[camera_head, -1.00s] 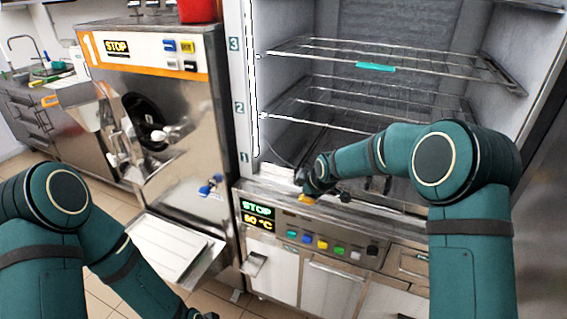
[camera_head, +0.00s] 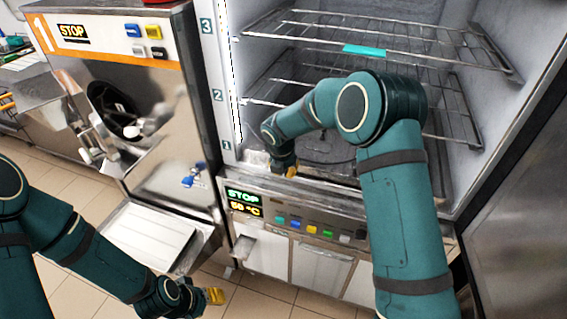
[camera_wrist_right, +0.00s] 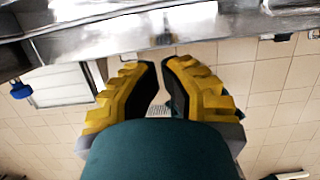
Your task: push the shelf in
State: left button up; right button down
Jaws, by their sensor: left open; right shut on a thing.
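An upper wire shelf (camera_head: 420,44) with a cyan tag (camera_head: 366,50) sits in the open cabinet near label 3. A lower wire shelf (camera_head: 440,100) sits near label 2, partly hidden behind my right arm. I cannot tell how far either shelf is pulled out. My right gripper (camera_head: 290,172) is at the cabinet's lower front edge, below both shelves. In the right wrist view its yellow fingers (camera_wrist_right: 160,75) are close together, and what they hold is not discernible. My left gripper (camera_head: 215,296) is open, low over the floor, away from the shelves.
The control panel (camera_head: 300,226) with coloured buttons and a STOP display is below the cabinet opening. A steel machine (camera_head: 165,100) labelled 1 stands at left, with a tray (camera_head: 145,238) jutting out low in front. A dark panel (camera_head: 520,200) borders the cabinet at right.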

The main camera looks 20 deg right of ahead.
jog(key=x, duration=0.5)
jog(key=shift+w+f, duration=0.1)
jog(key=shift+f, duration=0.05)
jog(key=shift+w+d+r, duration=0.25)
jog(key=shift+w+d, duration=0.45)
jog(key=shift+w, duration=0.3)
pick_arm(q)
jog(key=shift+r, duration=0.3)
pick_arm(e)
jog(key=shift+w+d, duration=0.4)
jog(key=shift+w, duration=0.2)
